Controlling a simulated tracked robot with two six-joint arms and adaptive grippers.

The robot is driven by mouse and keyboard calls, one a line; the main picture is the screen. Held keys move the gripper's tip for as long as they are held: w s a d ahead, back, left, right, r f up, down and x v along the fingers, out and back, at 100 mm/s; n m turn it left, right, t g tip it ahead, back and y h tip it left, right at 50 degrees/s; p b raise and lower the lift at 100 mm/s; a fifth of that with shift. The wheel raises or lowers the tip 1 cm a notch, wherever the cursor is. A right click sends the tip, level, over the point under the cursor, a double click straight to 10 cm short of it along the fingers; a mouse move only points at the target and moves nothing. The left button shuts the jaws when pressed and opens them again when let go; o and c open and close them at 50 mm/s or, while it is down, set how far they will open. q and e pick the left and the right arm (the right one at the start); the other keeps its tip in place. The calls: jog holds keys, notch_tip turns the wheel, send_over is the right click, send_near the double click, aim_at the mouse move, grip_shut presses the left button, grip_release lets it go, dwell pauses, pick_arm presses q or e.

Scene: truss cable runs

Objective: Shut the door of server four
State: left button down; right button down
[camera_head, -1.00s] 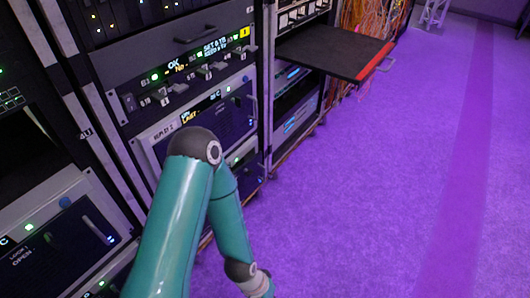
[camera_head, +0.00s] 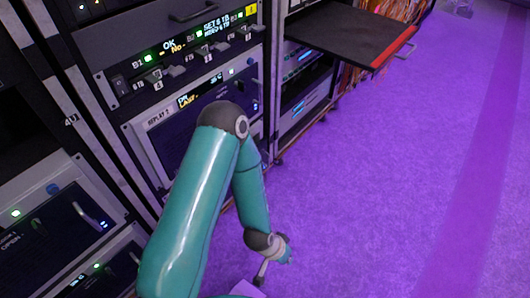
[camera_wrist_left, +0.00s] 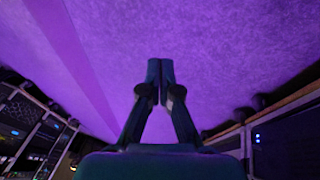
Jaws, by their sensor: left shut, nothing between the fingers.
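No label reading server four is legible, so I cannot tell which unit it is. A rack unit with a dark front (camera_head: 195,125) is labelled "REPLAY 2" and sits partly behind my left arm. Another dark-fronted unit (camera_head: 62,230) with a handle and the word "OPEN" is at lower left. In the head view my left forearm hangs down in front of the racks. My right gripper is not in view.
A switch panel (camera_head: 185,60) is above "REPLAY 2". Open purple carpet (camera_head: 400,180) lies to the right. Racks also show along both lower sides of the left wrist view.

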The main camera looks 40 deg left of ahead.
pick_arm(q)
jog(key=w+a+f+m+t+y+b, duration=0.1)
jog(key=w+a+m+t, duration=0.1)
jog(key=w, duration=0.3)
jog(key=w+a+f+m+t+y, duration=0.1)
jog(key=w+a+f+t, duration=0.15)
jog(key=w, duration=0.25)
jog(key=m+t+y+b, duration=0.3)
jog(key=m+t+y, duration=0.5)
jog(key=y, duration=0.3)
send_near(267, 154)
jog(key=s+d+r, duration=0.1)
jog(key=d+r, duration=0.1)
jog(key=d, duration=0.2)
jog(key=shift+g+y, duration=0.3)
jog(key=shift+g, duration=0.05)
jog(key=b+x, duration=0.1)
jog(key=x, duration=0.2)
jog(key=a+b+x, duration=0.1)
jog(key=x, duration=0.3)
jog(key=s+b+x, duration=0.1)
jog(key=b+x, duration=0.1)
jog(key=x, duration=0.2)
jog(key=shift+w+a, duration=0.1)
jog(key=shift+a, duration=0.4)
jog(key=shift+w+a+r, duration=0.1)
jog(key=shift+w+a, duration=0.05)
jog(key=shift+a, duration=0.65)
